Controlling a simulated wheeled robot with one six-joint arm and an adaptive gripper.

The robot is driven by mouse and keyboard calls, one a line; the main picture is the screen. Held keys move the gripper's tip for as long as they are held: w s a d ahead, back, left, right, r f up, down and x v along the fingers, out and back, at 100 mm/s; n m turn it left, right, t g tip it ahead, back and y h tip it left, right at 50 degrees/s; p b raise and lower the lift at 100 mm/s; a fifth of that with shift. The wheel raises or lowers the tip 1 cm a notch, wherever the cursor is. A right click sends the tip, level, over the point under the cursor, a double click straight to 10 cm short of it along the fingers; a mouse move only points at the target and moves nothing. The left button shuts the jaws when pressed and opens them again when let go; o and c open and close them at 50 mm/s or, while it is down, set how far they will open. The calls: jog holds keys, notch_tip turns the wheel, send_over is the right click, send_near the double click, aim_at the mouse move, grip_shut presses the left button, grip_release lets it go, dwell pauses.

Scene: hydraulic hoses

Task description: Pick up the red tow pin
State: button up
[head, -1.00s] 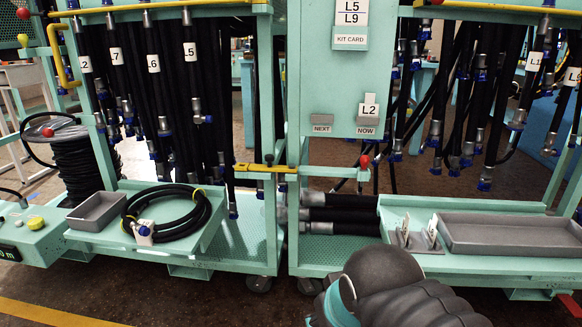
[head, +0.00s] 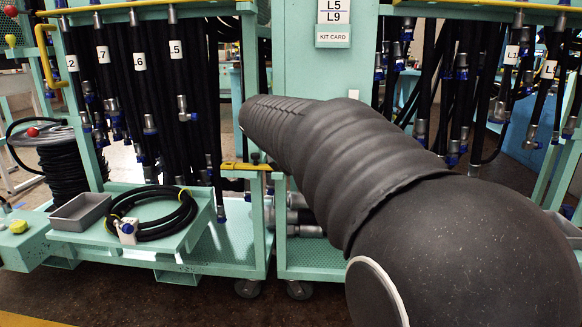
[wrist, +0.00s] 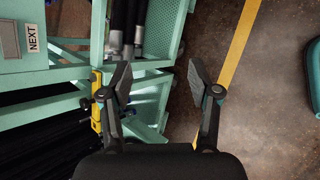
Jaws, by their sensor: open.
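I cannot make out the red tow pin in the views of this moment. The yellow bar between the two carts shows in the head view (head: 238,166), and my arm covers its right part, where a red knob showed earlier. In the wrist view, the yellow bar (wrist: 97,112) with dark knobs lies beside my left finger, and no red shows on it. My gripper (wrist: 160,86) is open, with nothing between its fingers. My own arm hides the gripper in the head view.
Hoses (head: 145,90) hang on teal racks. A coiled hose (head: 152,212) lies on the left cart's shelf beside a grey tray (head: 80,212). A red knob (head: 32,131) stands near the hose reel at far left. Open floor with a yellow line (wrist: 232,60) lies right in the wrist view.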

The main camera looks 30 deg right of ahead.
jog(key=w+d+n+g+h+b, duration=0.25)
jog(key=w+d+n+h, duration=0.35)
jog(key=w+d, duration=0.7)
jog(key=shift+n+t+y, duration=0.45)
jog(key=shift+n+y, duration=0.15)
jog(key=shift+n, duration=0.1)
jog(key=x, duration=0.4)
jog(key=b+x, duration=0.1)
jog(key=x, duration=0.8)
jog(key=shift+w+d+r+b, duration=0.1)
jog(key=shift+w+d+b, duration=0.2)
jog(key=shift+w, duration=0.15)
jog(key=shift+c, duration=0.2)
grip_shut()
